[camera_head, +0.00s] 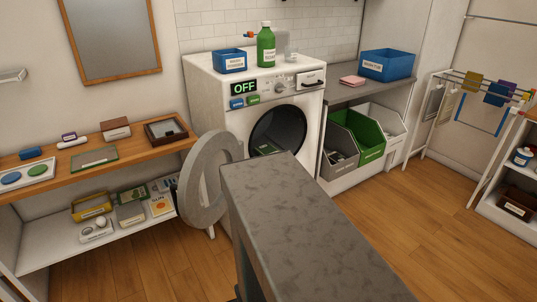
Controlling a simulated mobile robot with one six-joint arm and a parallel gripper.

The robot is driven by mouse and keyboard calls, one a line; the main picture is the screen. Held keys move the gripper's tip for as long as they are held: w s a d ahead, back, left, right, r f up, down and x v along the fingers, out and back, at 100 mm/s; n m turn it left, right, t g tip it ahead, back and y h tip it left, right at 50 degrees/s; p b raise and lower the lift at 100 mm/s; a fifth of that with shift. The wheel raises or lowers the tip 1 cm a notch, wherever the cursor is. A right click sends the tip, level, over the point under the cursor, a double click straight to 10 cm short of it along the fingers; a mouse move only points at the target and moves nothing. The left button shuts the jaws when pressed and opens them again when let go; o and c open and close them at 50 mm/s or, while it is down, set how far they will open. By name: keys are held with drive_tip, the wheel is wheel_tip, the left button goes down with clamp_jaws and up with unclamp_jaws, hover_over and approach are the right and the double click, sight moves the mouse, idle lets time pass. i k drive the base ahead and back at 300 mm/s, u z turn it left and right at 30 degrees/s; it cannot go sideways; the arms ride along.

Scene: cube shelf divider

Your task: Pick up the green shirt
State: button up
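No shirt can be clearly made out. A small green item (267,149) lies low in the open drum of the washing machine (225,98); I cannot tell whether it is cloth. The round grey washer door (206,180) stands swung open to the left. An olive cloth (472,83) hangs on the drying rack (430,110) at the right, beside blue and purple cloths. My gripper is not in view.
A long grey mottled block (290,225) fills the front centre, before the washer. A wooden shelf unit (95,166) with small items stands left. A green bin (368,137) sits between grey and white bins. Wooden floor (425,205) is open at right.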

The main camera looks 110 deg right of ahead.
sight(267, 149)
drive_tip(key=k, duration=2.65)
drive_tip(key=u, duration=0.8)
drive_tip(key=k, duration=0.1)
drive_tip(key=z, duration=2.15)
drive_tip(key=i, duration=0.1)
